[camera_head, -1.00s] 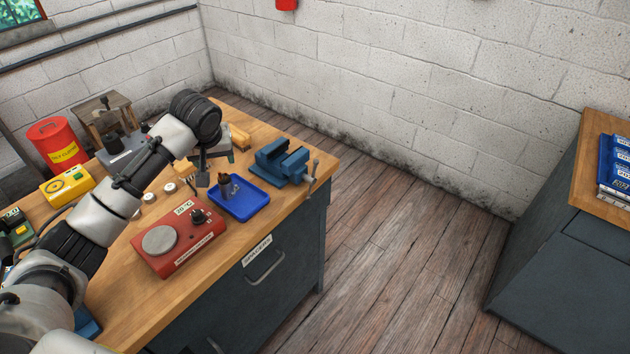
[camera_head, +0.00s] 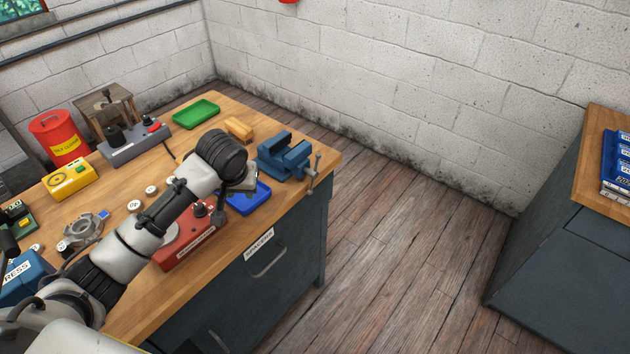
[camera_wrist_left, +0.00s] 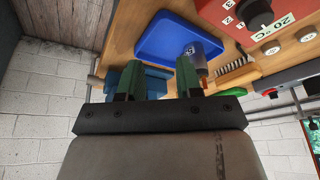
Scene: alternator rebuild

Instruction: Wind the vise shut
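The blue vise (camera_head: 284,157) sits at the right end of the wooden bench. A gap shows between its jaws. Its grey screw handle (camera_head: 314,172) stands out past the bench's right edge. My left arm reaches over the bench, with its wrist left of the vise and above the blue tray. The arm mostly hides the left gripper in the head view. In the left wrist view, the left gripper (camera_wrist_left: 157,75) has its two fingers apart with nothing held between them. Part of the blue vise (camera_wrist_left: 153,86) shows behind the fingers there. My right gripper is not in view.
The blue tray (camera_head: 257,198) and red heater box (camera_head: 168,258) lie partly under my left arm. Floor right of the bench is clear.

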